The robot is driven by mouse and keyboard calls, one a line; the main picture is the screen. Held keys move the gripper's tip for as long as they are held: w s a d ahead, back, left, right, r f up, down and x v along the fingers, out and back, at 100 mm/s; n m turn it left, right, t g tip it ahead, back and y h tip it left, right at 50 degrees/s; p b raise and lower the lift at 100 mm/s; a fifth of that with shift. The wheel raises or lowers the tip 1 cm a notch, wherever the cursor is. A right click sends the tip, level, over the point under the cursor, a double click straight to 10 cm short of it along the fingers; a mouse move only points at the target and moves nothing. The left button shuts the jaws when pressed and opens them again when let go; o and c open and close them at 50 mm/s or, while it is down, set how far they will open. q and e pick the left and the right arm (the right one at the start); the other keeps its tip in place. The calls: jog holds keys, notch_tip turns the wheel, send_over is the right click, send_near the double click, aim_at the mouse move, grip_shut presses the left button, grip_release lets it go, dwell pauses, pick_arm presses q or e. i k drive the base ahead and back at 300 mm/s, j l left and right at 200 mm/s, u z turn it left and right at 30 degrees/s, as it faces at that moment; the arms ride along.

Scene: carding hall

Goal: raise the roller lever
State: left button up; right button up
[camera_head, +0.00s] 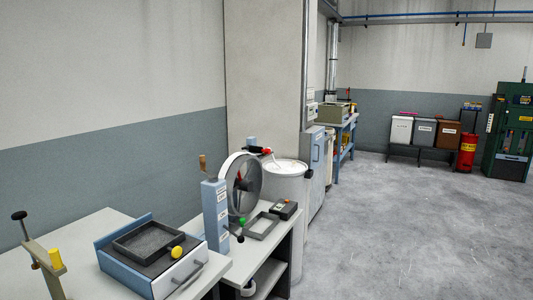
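No part here is readably marked as the roller lever. A blue upright post (216,217) with small labels stands on the grey table, with a brown handle (202,163) at its top and a black knob (240,239) low on its right side. Behind it, a round drum-like machine (243,180) has a red-tipped lever (265,151) near its top. At the far left, a brass-coloured bracket (47,270) carries a tilted rod with a black knob (19,215). Neither of my grippers shows.
A blue box with a dark tray (148,241) and yellow knob sits on the front table (80,240). A white barrel (284,190) stands beyond the machine. Bins (424,132), a red cylinder (467,152) and a green machine (510,140) stand far right. The grey floor (400,230) at right is clear.

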aim_at(258, 149)
jog(key=i+l, duration=0.15)
jog(key=i, duration=0.25)
jog(key=i+l, duration=0.1)
jog(key=i, duration=0.25)
jog(key=i+u, duration=0.1)
jog(key=u, duration=0.25)
jog(key=l+u, duration=0.15)
jog(key=u, duration=0.2)
jog(key=i+l+u, duration=0.1)
jog(key=u, duration=0.3)
jog(key=i+l+u, duration=0.25)
jog(key=l, duration=0.15)
jog(key=l+u, duration=0.5)
jog(key=l, duration=0.8)
